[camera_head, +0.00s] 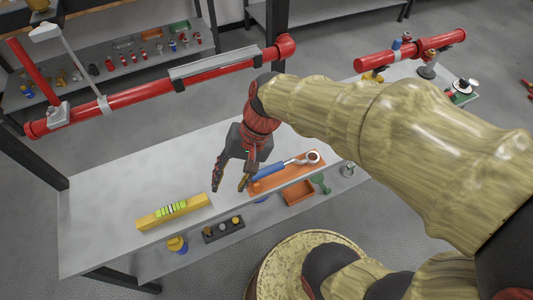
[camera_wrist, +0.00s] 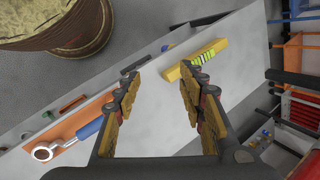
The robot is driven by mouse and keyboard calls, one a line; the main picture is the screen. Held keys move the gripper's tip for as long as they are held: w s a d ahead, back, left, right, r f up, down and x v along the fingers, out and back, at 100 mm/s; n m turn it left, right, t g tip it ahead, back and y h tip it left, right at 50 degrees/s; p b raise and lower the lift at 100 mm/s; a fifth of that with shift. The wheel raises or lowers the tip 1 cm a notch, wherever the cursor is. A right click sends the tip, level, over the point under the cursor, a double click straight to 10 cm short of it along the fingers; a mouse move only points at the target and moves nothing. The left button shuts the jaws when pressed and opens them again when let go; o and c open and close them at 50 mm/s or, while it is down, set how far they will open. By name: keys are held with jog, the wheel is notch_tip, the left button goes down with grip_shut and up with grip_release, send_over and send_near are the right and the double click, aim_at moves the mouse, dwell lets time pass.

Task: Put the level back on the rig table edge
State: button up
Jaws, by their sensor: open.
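In the wrist view the level (camera_wrist: 213,52) lies beyond the fingertips, a little right of centre. My gripper (camera_head: 230,183) points down over the table, right of and farther back than the level. Its two fingers are wide apart with nothing between them, and it does not touch the level. In the wrist view the gripper (camera_wrist: 162,80) frames bare tabletop.
A blue-handled wrench (camera_head: 268,173) lies on an orange tray (camera_head: 290,177) just right of my gripper. A lower ledge in front holds a yellow-and-blue part (camera_head: 177,244), a dark block (camera_head: 222,230) and an orange bin (camera_head: 299,194). A red pipe (camera_head: 150,94) runs above the back.

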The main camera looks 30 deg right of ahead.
jog(key=s+d+r+n+t+h, duration=0.3)
jog(key=d+r+n+t+h, duration=0.1)
jog(key=d+r, duration=0.4)
jog(key=shift+s+d+r+n+t+h, duration=0.25)
jog(key=shift+r+n+t+h, duration=0.2)
jog(key=shift+r+n, duration=0.3)
jog(key=shift+s, duration=0.1)
